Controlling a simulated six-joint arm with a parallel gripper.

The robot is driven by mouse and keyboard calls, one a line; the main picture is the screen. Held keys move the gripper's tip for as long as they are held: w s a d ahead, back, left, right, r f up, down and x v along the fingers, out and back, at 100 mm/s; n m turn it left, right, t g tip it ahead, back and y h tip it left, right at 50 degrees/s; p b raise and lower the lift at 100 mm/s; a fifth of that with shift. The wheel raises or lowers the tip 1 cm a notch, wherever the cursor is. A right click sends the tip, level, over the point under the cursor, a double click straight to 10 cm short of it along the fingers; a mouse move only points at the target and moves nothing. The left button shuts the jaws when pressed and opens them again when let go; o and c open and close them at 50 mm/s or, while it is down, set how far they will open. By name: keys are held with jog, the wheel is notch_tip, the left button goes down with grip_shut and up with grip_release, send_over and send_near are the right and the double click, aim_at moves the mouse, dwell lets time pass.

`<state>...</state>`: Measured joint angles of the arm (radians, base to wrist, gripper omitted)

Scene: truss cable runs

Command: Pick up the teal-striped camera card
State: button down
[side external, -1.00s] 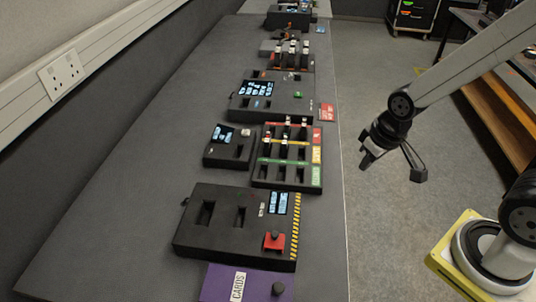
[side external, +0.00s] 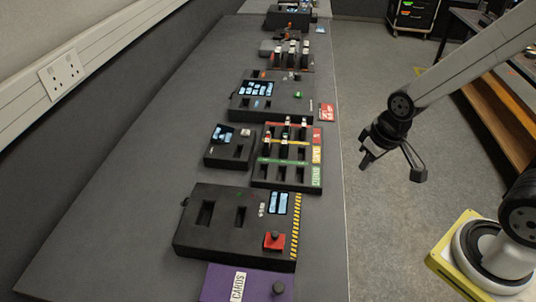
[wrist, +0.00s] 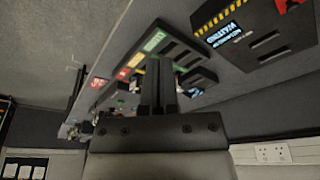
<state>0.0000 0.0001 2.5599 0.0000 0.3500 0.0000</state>
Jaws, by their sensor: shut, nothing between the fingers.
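I cannot pick out a teal-striped camera card in any view; stripes are too small to tell. Several dark cards with white tops (side external: 287,121) stand upright in the far rows of a black rack (side external: 263,183) with red, yellow and green strips. The rack also shows in the wrist view (wrist: 155,42), partly hidden behind my fingers. My gripper (side external: 366,164) is shut and empty, in the air to the right of the table and apart from the rack. Its closed fingers show in the wrist view (wrist: 158,66).
A purple CARDS box (side external: 256,288) sits at the near end. A hazard-striped console (side external: 205,242) with slots and a red block lies beyond it. A small screen unit (side external: 229,156), a larger console (side external: 285,106) and another card holder (side external: 291,67) stand farther along. The table's left side is clear.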

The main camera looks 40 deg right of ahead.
grip_release()
dwell(0.3)
jog(key=m+y, duration=0.3)
jog(key=m, duration=2.4)
send_near(285, 149)
notch_tip(285, 149, down, 3)
jog(key=w+d, duration=0.1)
jog(key=w, duration=0.2)
jog(key=shift+s+r+t, duration=0.2)
jog(key=shift+t, duration=0.1)
